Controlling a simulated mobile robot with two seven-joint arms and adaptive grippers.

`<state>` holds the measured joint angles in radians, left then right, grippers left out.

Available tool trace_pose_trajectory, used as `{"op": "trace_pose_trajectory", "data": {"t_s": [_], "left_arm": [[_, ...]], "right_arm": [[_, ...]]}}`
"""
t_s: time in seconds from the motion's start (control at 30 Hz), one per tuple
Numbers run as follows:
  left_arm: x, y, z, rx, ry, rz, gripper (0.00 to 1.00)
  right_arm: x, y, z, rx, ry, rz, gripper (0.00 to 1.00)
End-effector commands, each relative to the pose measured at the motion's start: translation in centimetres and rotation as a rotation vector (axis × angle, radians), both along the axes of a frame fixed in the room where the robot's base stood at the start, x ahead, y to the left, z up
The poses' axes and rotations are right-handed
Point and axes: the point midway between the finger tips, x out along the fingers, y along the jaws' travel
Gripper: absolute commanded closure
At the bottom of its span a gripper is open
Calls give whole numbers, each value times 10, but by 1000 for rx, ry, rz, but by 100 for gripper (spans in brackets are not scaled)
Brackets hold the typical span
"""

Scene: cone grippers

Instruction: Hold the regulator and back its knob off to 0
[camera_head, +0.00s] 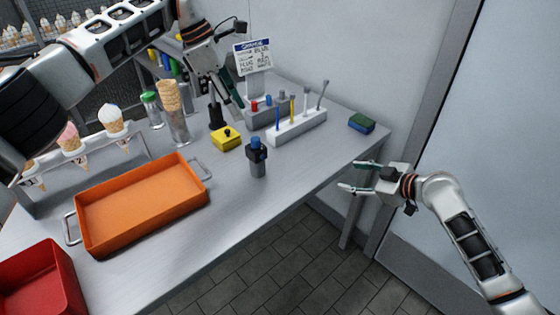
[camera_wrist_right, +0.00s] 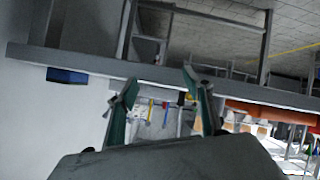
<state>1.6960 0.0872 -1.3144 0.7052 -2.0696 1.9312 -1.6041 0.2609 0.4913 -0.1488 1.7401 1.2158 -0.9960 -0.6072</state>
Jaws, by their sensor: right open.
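The regulator (camera_head: 257,155) stands upright on the table near its front edge in the head view, a dark body with a blue knob (camera_head: 256,142) on top and a grey lower part. My left gripper (camera_head: 228,104) is above the table behind and left of the regulator, apart from it; its fingers point down, and I cannot tell their opening. My right gripper (camera_head: 350,176) is open and empty, off the table's front edge to the right of the regulator. In the right wrist view its two fingers (camera_wrist_right: 160,76) are spread; I cannot make out the regulator there.
A yellow box (camera_head: 227,139) with a black button sits left of the regulator. Behind are a white tool rack (camera_head: 297,128) and a sign (camera_head: 252,57). A green-blue sponge (camera_head: 361,123) lies at the right end. An orange tray (camera_head: 142,205) and red bin (camera_head: 40,282) are left.

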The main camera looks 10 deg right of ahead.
Motion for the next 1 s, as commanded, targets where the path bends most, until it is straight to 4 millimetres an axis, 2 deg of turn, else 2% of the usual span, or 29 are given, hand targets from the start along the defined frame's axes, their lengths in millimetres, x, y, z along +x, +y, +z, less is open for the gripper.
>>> {"op": "trace_pose_trajectory", "data": {"t_s": [0.03,0.13,0.17,0.23,0.4,0.5,0.6,0.73,1.0], "left_arm": [[0,0,0,0,0,0,72],[0,0,0,0,0,0,72],[0,0,0,0,0,0,72],[0,0,0,0,0,0,72],[0,0,0,0,0,0,72],[0,0,0,0,0,0,72],[0,0,0,0,0,0,72],[0,0,0,0,0,0,72],[0,0,0,0,0,0,72]], "right_arm": [[12,-3,22,-5,-22,27,49],[25,8,54,10,-49,92,49],[28,15,61,21,-53,113,49],[33,43,73,62,-47,163,49],[31,118,78,181,21,253,49],[27,156,77,237,71,292,49],[22,184,75,278,120,318,49],[17,206,71,312,168,334,49],[18,227,64,331,200,341,49]]}}
